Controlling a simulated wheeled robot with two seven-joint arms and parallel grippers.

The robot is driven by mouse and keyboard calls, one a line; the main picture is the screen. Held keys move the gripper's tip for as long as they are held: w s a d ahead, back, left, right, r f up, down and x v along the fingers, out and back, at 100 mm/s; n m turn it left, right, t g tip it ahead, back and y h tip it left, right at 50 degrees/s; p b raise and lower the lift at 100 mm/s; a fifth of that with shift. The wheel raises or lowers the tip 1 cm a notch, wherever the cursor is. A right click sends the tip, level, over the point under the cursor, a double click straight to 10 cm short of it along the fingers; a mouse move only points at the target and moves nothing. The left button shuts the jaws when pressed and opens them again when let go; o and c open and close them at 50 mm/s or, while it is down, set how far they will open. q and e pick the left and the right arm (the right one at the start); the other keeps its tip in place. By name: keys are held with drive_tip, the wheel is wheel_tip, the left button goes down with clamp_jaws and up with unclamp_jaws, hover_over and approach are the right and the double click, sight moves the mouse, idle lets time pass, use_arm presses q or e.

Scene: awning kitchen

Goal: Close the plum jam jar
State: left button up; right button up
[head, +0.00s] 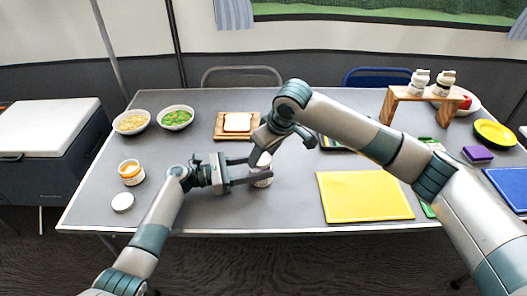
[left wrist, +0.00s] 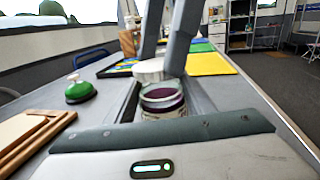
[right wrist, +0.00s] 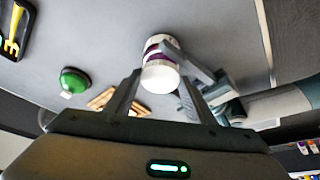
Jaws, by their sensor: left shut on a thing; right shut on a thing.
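The plum jam jar (head: 263,182) stands near the table's middle, partly hidden by my grippers in the head view. The left wrist view shows its clear glass and purple band (left wrist: 163,103). My left gripper (head: 260,170) is shut around its side. A white lid (left wrist: 149,70) is just above the jar mouth, shifted left in the left wrist view; whether it touches the rim I cannot tell. My right gripper (head: 272,148) comes from above and is shut on the lid, which also shows between its fingers in the right wrist view (right wrist: 160,78).
An open orange-labelled jar (head: 131,173) and a loose white lid (head: 123,202) are at the left. Two bowls (head: 176,118) and bread on a board (head: 223,133) stand behind. A yellow board (head: 362,196) lies right. A green bell (left wrist: 80,90) is nearby.

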drive_tip(key=shift+f, duration=0.3)
drive_tip(key=shift+s+f, duration=0.1)
drive_tip(key=shift+f, duration=0.35)
idle(0.6)
